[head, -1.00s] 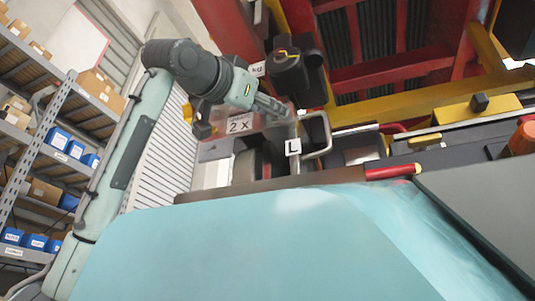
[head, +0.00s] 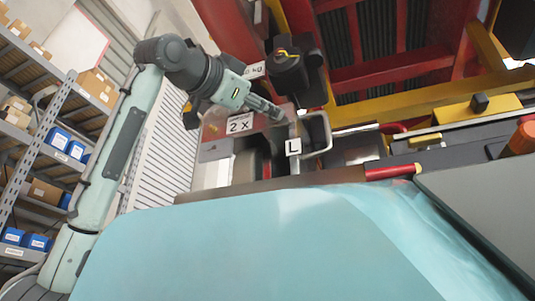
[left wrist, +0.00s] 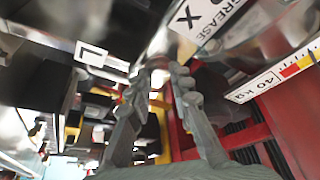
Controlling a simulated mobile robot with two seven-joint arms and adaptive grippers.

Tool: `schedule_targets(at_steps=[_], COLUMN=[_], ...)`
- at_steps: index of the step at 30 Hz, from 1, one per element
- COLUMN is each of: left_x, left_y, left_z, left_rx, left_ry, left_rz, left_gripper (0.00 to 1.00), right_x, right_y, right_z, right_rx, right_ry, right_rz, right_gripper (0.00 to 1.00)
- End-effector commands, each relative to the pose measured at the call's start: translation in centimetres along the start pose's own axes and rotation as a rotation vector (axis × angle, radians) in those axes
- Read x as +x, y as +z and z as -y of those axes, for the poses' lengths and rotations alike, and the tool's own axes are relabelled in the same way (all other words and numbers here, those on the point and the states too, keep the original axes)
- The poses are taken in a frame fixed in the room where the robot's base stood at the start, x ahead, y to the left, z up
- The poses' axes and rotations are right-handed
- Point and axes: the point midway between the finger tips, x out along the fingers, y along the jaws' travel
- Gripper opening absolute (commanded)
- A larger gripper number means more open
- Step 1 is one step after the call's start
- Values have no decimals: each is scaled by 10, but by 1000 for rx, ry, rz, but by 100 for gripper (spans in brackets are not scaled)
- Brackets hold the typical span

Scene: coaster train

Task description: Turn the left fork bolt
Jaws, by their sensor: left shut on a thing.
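My left gripper (head: 280,113) reaches in from the left, its fingertips at the metal fork part just above the white L label (head: 293,146). In the left wrist view the two grey fingers (left wrist: 163,68) are close together at the tips, against a shiny metal part. The gripper is shut on the left fork bolt, which is small and mostly hidden between the fingertips. The L label also shows in the left wrist view (left wrist: 91,54), left of the fingers. My right gripper is not in view.
A "2 X" label (head: 239,124) sits left of the fingertips. A black knob block (head: 288,70) stands close above them. A metal loop handle (head: 318,133) is just right. A red-handled bar (head: 390,172) lies below right. Shelves (head: 50,140) stand far left.

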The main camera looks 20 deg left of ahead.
Motion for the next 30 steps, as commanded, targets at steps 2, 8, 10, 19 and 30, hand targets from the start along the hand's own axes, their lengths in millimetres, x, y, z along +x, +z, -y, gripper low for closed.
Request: schedule_targets(at_steps=[2,8,10,19,30], left_x=[0,0,0,0,0], left_y=[0,-1,-1,-2,-2], left_z=[1,2,2,4,4], left_rx=[65,241,301,526,682], left_ry=[29,102,128,221,284], left_rz=[0,0,-1,-1,-1], left_gripper=[0,0,0,0,0], right_x=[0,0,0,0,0], right_y=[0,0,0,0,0], right_z=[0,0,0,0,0], right_rx=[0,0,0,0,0], right_ry=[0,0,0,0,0], right_rz=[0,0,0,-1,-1], right_gripper=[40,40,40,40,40])
